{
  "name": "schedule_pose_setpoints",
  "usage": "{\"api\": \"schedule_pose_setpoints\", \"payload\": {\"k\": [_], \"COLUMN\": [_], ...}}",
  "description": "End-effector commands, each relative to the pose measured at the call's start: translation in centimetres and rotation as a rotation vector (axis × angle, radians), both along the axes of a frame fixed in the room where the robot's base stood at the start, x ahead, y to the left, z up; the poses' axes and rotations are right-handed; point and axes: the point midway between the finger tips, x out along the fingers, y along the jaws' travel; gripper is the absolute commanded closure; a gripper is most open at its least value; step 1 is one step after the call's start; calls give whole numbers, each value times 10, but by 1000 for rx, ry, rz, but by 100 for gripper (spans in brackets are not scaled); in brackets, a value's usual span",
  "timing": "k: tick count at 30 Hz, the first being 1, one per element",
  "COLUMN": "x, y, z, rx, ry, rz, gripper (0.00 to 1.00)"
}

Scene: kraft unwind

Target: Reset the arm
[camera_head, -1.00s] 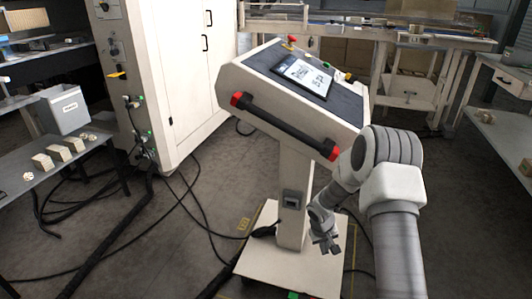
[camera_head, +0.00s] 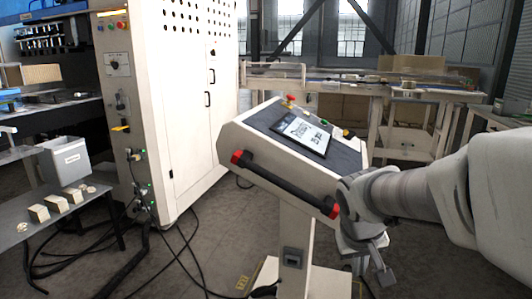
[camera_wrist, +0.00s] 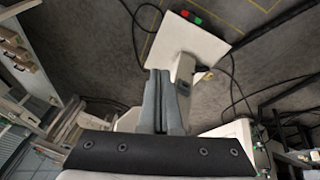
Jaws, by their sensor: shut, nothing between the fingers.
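My gripper (camera_head: 384,275) is at the lower right of the head view, in front of the right side of a white control console (camera_head: 236,143). It points downward and holds nothing. In the wrist view my gripper (camera_wrist: 157,72) shows its two fingers close together, with nothing between them. Below them in that view are the console's post (camera_wrist: 184,72) and its pale base plate (camera_wrist: 192,45). My arm reaches in from the right edge of the head view. I cannot tell whether the wrist touches the console's edge.
The console has a black handle bar with red ends (camera_head: 285,187) and a tilted screen (camera_head: 302,132). A tall white cabinet (camera_head: 176,110) stands left of it. Black cables (camera_head: 185,250) lie on the floor. A table (camera_head: 60,205) holds a grey bin (camera_head: 65,160). A workbench (camera_head: 400,92) stands behind.

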Motion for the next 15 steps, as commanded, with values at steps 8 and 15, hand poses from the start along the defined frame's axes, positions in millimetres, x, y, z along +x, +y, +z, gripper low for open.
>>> {"api": "schedule_pose_setpoints", "payload": {"k": [8,15], "x": [-77,-130], "y": [18,34], "z": [38,46], "rx": [89,172], "ry": [-76,-127], "rz": [0,22], "gripper": [100,100]}}
